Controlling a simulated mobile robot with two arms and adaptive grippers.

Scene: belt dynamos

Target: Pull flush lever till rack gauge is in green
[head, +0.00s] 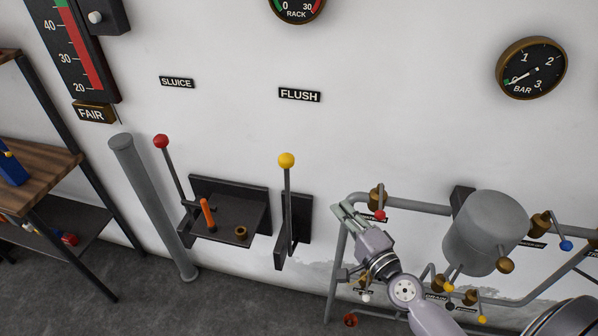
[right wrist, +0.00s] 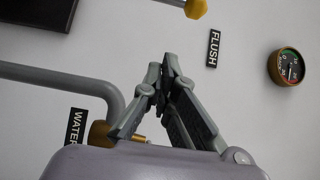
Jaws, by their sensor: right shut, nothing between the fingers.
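The flush lever (head: 287,200) has a yellow ball on a thin grey rod and stands nearly upright in a dark wall bracket, below the FLUSH sign (head: 299,95). Its yellow ball (right wrist: 196,8) shows at the top of the right wrist view. The rack gauge (head: 297,6) is cut off by the head view's top edge; it shows whole but small in the right wrist view (right wrist: 287,67), where I cannot read its needle surely. My right gripper (head: 343,212) is shut and empty, right of and lower than the yellow ball, apart from the lever. My left gripper is out of view.
A red-balled lever (head: 161,142) stands left, beside a dark shelf (head: 228,214) holding an orange handle. Pipes with small valves and a grey tank (head: 486,232) are at the right around my arm. A BAR gauge (head: 531,68) hangs above. The wall around the yellow ball is clear.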

